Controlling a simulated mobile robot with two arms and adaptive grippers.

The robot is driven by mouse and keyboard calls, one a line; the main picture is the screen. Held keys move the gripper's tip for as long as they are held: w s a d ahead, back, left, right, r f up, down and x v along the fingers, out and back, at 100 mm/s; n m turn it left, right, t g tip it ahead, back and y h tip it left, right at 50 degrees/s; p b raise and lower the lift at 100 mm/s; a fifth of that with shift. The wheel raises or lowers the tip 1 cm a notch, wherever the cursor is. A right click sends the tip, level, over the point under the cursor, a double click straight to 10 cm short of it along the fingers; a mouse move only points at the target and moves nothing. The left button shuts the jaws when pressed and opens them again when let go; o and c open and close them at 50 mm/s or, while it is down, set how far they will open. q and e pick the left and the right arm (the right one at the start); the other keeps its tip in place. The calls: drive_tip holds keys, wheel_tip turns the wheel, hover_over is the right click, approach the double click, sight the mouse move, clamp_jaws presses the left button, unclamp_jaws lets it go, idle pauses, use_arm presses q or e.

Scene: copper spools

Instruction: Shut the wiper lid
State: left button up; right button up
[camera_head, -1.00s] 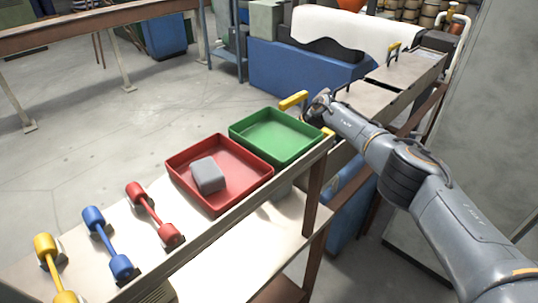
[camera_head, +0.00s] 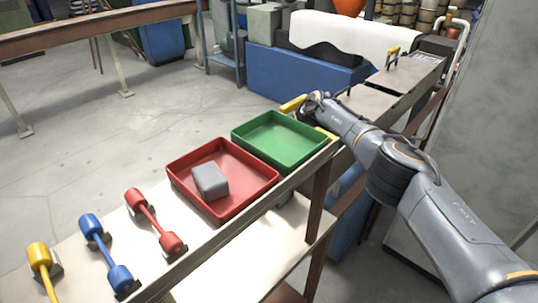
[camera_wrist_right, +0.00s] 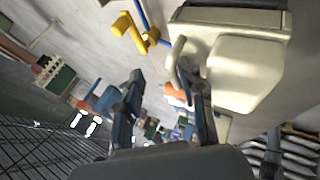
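Two flat grey-beige panels lie along the metal bench at the right. The far panel (camera_head: 412,72) has an upright yellow handle (camera_head: 393,53); the near panel (camera_head: 372,102) has a small dark handle at its left edge. I cannot tell for sure which is the wiper lid. My right gripper (camera_head: 314,102) is at the bench's left side, short of the near panel; its fingertips are hard to make out there. In the right wrist view its fingers (camera_wrist_right: 160,85) are apart with nothing held, beside a pale box-like body (camera_wrist_right: 240,65). My left gripper is not in view.
A green tray (camera_head: 281,161) sits just left of my right arm. A red tray (camera_head: 245,205) holds a grey block (camera_head: 210,180). Red, blue and yellow spools (camera_head: 156,220) lie at the front left. A yellow bar (camera_head: 292,104) is beside my right gripper.

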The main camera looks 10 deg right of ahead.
drive_tip(key=shift+r, duration=0.1)
drive_tip(key=shift+s+d, duration=0.1)
drive_tip(key=shift+d, duration=0.15)
drive_tip(key=v, duration=1.1)
drive_tip(key=shift+r, duration=0.35)
drive_tip(key=shift+d, duration=0.2)
